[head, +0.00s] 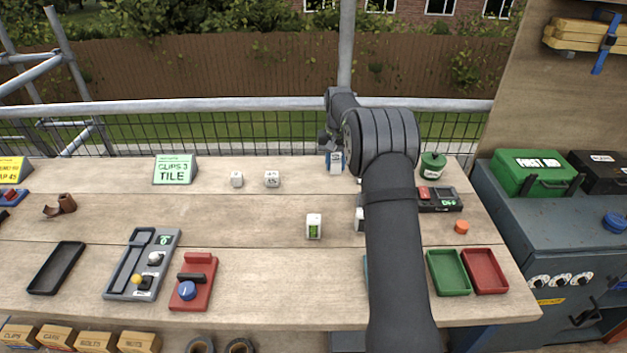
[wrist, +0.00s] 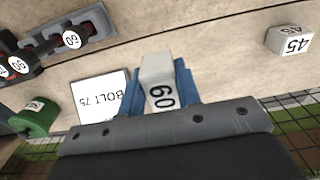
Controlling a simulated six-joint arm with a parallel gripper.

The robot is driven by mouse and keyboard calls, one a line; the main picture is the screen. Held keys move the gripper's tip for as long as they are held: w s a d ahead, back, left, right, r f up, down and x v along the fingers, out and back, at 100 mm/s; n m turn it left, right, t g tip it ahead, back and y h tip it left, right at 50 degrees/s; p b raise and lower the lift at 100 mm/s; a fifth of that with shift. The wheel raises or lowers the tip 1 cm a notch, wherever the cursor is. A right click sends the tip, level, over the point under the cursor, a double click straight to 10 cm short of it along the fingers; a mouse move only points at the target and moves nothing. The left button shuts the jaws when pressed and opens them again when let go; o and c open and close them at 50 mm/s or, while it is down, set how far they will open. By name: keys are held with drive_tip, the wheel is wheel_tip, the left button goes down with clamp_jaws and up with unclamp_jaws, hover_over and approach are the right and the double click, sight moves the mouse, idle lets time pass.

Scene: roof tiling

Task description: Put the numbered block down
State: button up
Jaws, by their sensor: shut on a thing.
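My gripper (head: 335,160) is at the far side of the bench, and its blue fingers also show in the wrist view (wrist: 168,88). It is shut on a pale block marked 60 (wrist: 159,84), which sits between the fingers. The held block is small and partly covered in the head view (head: 336,168). I cannot tell whether its underside touches the bench. A pale block marked 45 (wrist: 290,41) stands apart from the gripper, to the right in the wrist view. A white surface lettered BOLT 75 (wrist: 100,95) lies close to the left finger there.
Pale blocks stand on the bench (head: 110,215), at the back (head: 237,179) (head: 272,179) and nearer the front (head: 314,227). A green tin (head: 433,166) is at the back right. Green (head: 448,272) and red (head: 485,271) trays lie front right. My arm hides part of the bench.

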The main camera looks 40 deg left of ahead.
hover_over(314, 186)
wheel_tip(314, 186, down, 5)
drive_tip(key=shift+s+r, duration=0.1)
drive_tip(key=shift+r, duration=0.05)
drive_tip(key=shift+f, duration=1.9)
drive_tip(key=shift+f, duration=0.15)
drive_tip(key=o, duration=1)
drive_tip(key=shift+c, duration=0.2)
wheel_tip(314, 186, up, 12)
drive_tip(key=shift+r, duration=0.2)
